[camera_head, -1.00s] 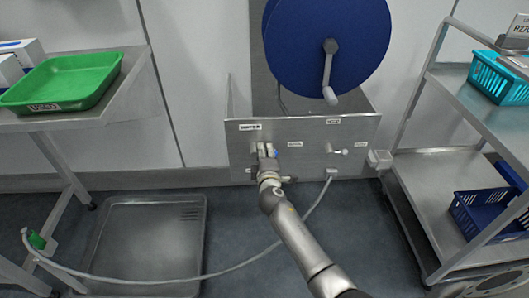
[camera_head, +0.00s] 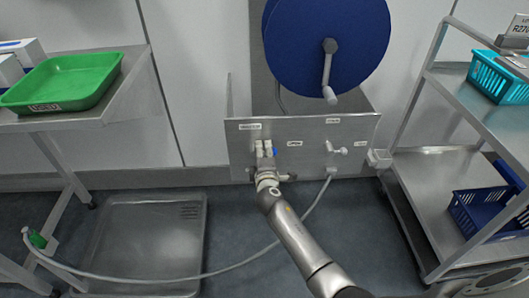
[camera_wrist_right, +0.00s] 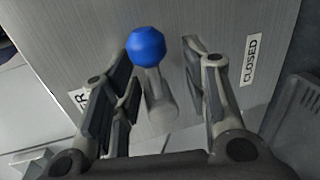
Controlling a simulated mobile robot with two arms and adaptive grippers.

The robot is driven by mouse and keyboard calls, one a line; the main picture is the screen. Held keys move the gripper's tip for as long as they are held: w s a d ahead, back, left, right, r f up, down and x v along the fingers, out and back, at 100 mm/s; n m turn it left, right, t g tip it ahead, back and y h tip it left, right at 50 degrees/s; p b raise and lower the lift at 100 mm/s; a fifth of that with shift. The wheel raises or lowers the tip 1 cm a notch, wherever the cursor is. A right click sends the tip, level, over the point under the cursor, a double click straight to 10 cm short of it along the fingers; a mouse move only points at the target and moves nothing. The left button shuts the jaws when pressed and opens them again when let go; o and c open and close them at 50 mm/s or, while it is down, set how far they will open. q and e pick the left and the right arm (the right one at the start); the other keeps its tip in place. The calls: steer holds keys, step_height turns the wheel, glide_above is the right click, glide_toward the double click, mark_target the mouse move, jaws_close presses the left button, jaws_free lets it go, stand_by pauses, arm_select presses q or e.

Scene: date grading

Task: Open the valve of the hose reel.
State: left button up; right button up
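The valve's lever has a blue ball knob (camera_wrist_right: 146,46) on a grey stem (camera_wrist_right: 159,95) in the right wrist view. The knob also shows as a small blue spot (camera_head: 275,152) on the steel panel (camera_head: 310,160) below the hose reel (camera_head: 325,50). My right gripper (camera_wrist_right: 160,60) is open, with its fingers on either side of the lever and visible gaps between. In the head view the right gripper (camera_head: 265,148) is at the left part of the panel. A label reading CLOSED (camera_wrist_right: 250,60) is right of the lever in the wrist view. My left gripper is not in view.
A second small handle (camera_head: 337,149) is on the panel's right. A pale hose (camera_head: 240,266) runs along the floor past a steel floor tray (camera_head: 145,240). A green tray (camera_head: 62,80) is on the left table; a steel shelf cart (camera_head: 432,190) stands right.

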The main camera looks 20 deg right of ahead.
steer(key=shift+r, duration=0.2)
steer(key=v, duration=1.2)
steer(key=shift+f, duration=0.15)
stand_by(1.5)
